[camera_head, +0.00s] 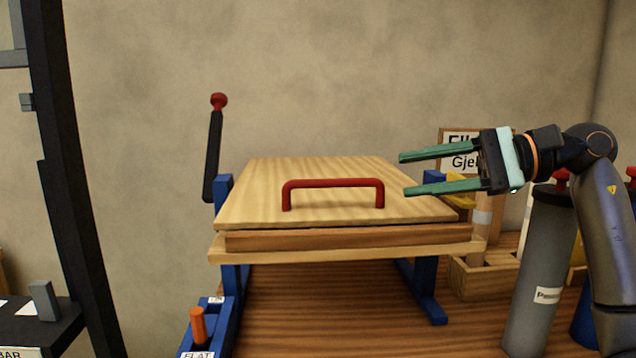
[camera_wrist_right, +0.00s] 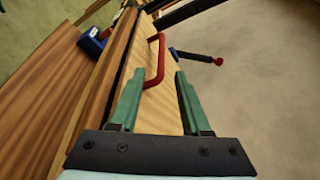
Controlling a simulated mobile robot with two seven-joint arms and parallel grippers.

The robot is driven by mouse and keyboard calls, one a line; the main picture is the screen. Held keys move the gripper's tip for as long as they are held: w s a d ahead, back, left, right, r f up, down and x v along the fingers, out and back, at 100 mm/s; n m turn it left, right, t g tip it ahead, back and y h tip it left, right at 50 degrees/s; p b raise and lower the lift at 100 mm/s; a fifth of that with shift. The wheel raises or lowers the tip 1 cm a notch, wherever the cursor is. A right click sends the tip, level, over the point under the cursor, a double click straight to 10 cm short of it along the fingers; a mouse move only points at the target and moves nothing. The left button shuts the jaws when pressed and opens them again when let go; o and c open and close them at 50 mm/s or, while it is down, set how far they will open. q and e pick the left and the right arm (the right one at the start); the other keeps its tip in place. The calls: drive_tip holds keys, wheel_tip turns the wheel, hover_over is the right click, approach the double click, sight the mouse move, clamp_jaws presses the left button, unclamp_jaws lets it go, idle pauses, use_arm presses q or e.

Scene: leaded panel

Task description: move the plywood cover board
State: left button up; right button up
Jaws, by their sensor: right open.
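The plywood cover board (camera_head: 310,176) lies on a wooden frame held by a blue stand. A red bar handle (camera_head: 333,183) stands on its top. My right gripper (camera_head: 405,174) is open and empty, to the right of the handle and apart from it, with its green fingers pointing left. In the right wrist view, the red handle (camera_wrist_right: 161,60) shows ahead of the open green fingers (camera_wrist_right: 154,84), with the pale board (camera_wrist_right: 152,108) behind them. My left gripper is not in view.
A black lever with a red knob (camera_head: 218,101) rises left of the board. A grey cylinder (camera_head: 540,270) and a wooden crate (camera_head: 478,281) stand at the right. A blue fixture with an orange peg (camera_head: 198,325) is at the front left. A sign (camera_head: 461,150) stands behind my right gripper.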

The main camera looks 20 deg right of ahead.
sight(349, 181)
drive_tip(key=shift+w, duration=0.35)
drive_tip(key=shift+w+a, duration=0.15)
drive_tip(key=x, duration=1.1)
drive_tip(key=shift+w+a+f, duration=0.1)
drive_tip(key=shift+a+f, duration=0.05)
drive_tip(key=shift+a, duration=0.25)
clamp_jaws()
idle(0.5)
